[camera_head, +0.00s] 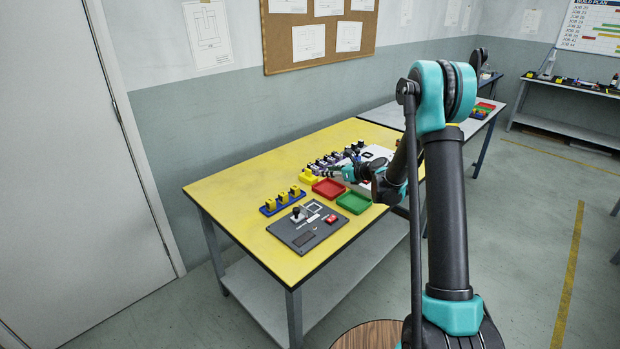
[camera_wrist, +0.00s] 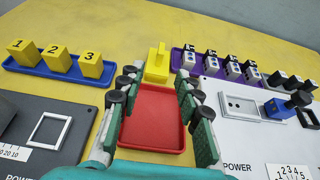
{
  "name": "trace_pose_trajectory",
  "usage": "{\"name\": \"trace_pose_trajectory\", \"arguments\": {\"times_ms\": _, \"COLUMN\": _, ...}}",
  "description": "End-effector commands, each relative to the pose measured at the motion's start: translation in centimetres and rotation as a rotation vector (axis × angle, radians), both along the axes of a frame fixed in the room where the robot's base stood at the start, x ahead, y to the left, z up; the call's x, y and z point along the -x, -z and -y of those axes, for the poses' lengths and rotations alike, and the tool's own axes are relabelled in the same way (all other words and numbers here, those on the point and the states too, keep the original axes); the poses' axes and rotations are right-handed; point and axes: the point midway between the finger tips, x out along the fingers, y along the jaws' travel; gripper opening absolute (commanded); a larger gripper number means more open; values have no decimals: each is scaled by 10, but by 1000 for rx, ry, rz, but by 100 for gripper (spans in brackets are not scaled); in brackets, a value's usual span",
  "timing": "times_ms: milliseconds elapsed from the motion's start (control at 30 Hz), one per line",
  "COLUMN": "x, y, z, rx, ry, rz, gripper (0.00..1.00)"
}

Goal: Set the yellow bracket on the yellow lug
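A yellow piece with a blocky base and an upright post (camera_wrist: 157,64) stands on the yellow table, just beyond the red tray. It also shows in the head view (camera_head: 309,176). I cannot tell whether it is the bracket, the lug or both together. No other yellow bracket or lug can be made out. My gripper (camera_wrist: 156,76) is open, its fingers spread wide on either side of the red tray in the wrist view. The yellow piece appears between and beyond the fingertips; nothing is held. In the head view my gripper (camera_head: 344,173) is small and partly hidden by my arm.
The red tray (camera_wrist: 152,136) is empty; a green tray (camera_head: 354,202) lies beside it. A blue rack (camera_wrist: 50,72) holds numbered yellow blocks. A purple rack (camera_wrist: 178,58) holds several small parts. A white panel (camera_wrist: 220,122) and a dark panel (camera_wrist: 62,104) flank the tray.

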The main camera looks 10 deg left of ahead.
Motion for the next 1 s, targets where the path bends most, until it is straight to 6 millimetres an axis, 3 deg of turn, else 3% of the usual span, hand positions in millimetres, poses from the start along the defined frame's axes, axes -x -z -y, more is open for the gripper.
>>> {"name": "trace_pose_trajectory", "arguments": {"times_ms": 300, "x": -34, "y": 24, "z": -45, "rx": 2, "ry": -3, "rz": 1, "gripper": 34}}
{"name": "trace_pose_trajectory", "arguments": {"times_ms": 667, "x": -49, "y": 33, "z": -62, "rx": 3, "ry": -1, "rz": 1, "gripper": 34}}
{"name": "trace_pose_trajectory", "arguments": {"times_ms": 1000, "x": -75, "y": 50, "z": -92, "rx": 3, "ry": -2, "rz": 2, "gripper": 34}}
